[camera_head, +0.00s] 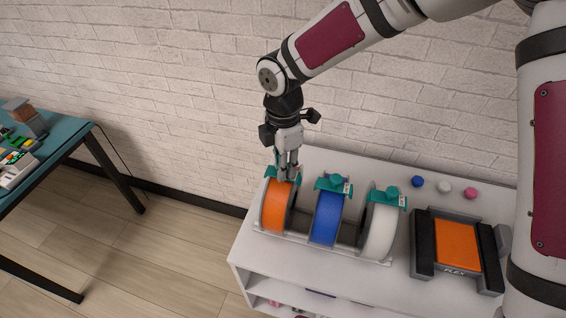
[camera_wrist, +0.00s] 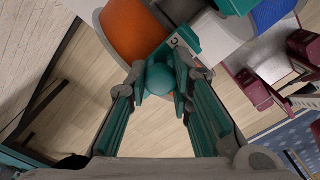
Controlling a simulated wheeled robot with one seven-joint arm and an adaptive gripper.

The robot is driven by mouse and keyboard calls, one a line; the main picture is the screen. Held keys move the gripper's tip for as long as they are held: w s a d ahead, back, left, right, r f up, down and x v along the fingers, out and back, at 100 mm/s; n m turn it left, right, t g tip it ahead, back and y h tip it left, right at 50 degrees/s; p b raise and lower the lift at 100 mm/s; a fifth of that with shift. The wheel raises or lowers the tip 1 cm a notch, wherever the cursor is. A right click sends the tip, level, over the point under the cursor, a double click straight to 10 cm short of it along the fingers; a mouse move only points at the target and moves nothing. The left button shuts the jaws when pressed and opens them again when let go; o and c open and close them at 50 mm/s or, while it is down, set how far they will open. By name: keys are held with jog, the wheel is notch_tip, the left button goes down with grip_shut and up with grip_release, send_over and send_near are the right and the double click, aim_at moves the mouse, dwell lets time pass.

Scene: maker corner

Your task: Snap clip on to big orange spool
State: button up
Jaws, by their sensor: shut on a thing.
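The big orange spool (camera_head: 273,207) stands at the left end of a row of spools on the white cabinet. My gripper (camera_head: 287,172) is directly above it, pointing down. In the wrist view my gripper (camera_wrist: 158,90) has its fingers on both sides of the round teal knob of a clip (camera_wrist: 160,78), shut on it. The clip's teal body with a small label (camera_wrist: 186,41) lies against the orange spool (camera_wrist: 128,28). In the head view the clip (camera_head: 271,172) is at the spool's top rim, partly hidden by my fingers. I cannot tell whether it is fully seated.
A blue spool (camera_head: 326,218) and a white spool (camera_head: 379,230) stand to the right, each with a teal clip on top. A black and orange case (camera_head: 456,245) and three small balls (camera_head: 444,187) lie farther right. A teal-topped table (camera_head: 70,135) is at the left.

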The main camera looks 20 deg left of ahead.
jog(key=o, duration=1.3)
jog(key=shift+o, duration=0.2)
jog(key=shift+r+p, duration=0.85)
jog(key=shift+r, duration=2.6)
